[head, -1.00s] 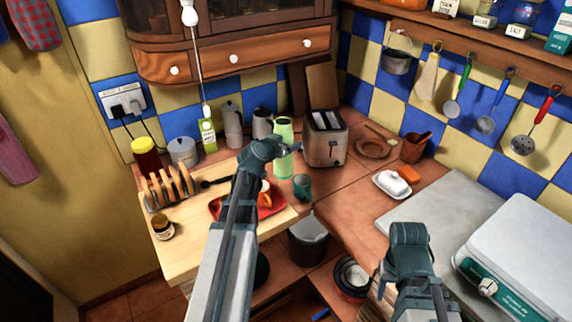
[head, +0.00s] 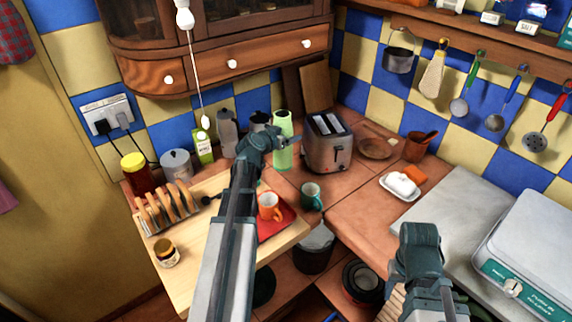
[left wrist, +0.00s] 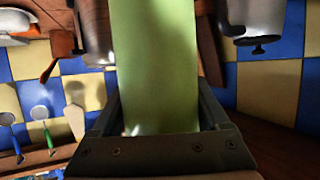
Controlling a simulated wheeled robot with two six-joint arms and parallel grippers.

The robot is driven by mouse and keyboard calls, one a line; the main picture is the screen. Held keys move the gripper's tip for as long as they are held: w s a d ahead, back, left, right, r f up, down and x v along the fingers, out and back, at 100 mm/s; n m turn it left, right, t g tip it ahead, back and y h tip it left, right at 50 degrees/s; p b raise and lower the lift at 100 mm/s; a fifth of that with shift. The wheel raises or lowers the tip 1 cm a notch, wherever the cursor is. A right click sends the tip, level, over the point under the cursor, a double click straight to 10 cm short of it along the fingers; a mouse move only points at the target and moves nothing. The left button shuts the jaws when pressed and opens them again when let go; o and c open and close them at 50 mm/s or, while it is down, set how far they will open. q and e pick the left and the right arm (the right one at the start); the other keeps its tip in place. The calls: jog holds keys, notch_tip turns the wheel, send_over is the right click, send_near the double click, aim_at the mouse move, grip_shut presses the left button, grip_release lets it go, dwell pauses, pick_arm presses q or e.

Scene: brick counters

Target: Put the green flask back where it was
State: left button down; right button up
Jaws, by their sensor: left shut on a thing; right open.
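The green flask (head: 282,150) is pale green and stands upright in the jaws of my left gripper (head: 274,143). It is left of the toaster (head: 326,150), in front of the wall. In the left wrist view the flask (left wrist: 157,60) fills the middle between both fingers of the left gripper (left wrist: 160,118), which is shut on it. Its lower end is partly hidden, and I cannot tell whether it touches the counter. My right gripper (head: 418,240) is open and empty, beside the grey worktop at the lower right.
Tiled counter (head: 352,205) is clear front right of the toaster.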

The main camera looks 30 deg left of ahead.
aim_at(278, 158)
pick_arm(q)
jog(key=shift+f+b, duration=3.65)
jog(key=shift+f, duration=0.55)
jog(key=shift+f, duration=0.15)
grip_release()
jog(key=shift+r, duration=0.25)
jog(key=p+v, duration=0.4)
jog(key=v, duration=0.8)
jog(key=shift+p, duration=0.35)
